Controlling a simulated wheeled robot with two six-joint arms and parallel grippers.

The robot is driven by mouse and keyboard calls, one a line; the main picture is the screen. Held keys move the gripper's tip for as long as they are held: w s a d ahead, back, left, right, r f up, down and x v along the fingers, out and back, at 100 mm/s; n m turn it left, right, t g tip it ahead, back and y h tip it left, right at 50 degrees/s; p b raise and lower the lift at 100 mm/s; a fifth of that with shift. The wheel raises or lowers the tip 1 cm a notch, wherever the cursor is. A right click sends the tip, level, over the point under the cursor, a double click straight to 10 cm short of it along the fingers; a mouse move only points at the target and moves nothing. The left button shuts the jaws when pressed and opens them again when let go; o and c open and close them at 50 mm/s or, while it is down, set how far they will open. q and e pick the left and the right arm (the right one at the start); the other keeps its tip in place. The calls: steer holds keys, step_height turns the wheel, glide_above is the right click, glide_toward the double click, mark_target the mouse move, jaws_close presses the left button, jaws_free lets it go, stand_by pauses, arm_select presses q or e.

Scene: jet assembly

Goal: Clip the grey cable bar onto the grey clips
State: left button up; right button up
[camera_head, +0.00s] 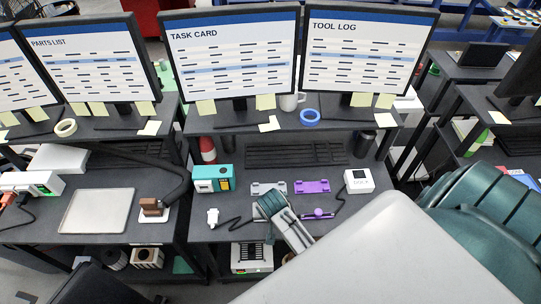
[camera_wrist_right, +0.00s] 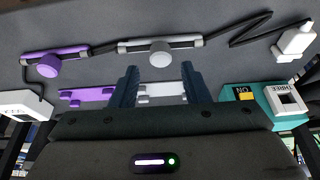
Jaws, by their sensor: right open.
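In the right wrist view the grey cable bar (camera_wrist_right: 190,41), with a round white knob, lies on the dark bench top beyond my fingertips. The grey clips (camera_wrist_right: 160,98) show between the fingers, and in the head view the grey clip plate (camera_head: 262,187) lies just behind my gripper. My right gripper (camera_wrist_right: 159,72) is open and empty, apart from the bar. In the head view my right gripper (camera_head: 272,204) hides most of the grey bar. My left gripper is in neither view.
A purple bar (camera_head: 318,215) and purple clips (camera_head: 312,186) lie to the right. Cables link the bars to a white plug (camera_head: 212,216) and a white box (camera_head: 358,181). A teal box (camera_head: 212,178) stands left of the clips. Monitors stand behind.

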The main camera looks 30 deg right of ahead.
steer(key=b+x, duration=0.2)
steer(key=x, duration=0.1)
steer(key=shift+a, duration=0.1)
steer(key=shift+f, duration=0.2)
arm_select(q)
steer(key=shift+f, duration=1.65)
arm_select(e)
steer(key=shift+x, duration=0.9)
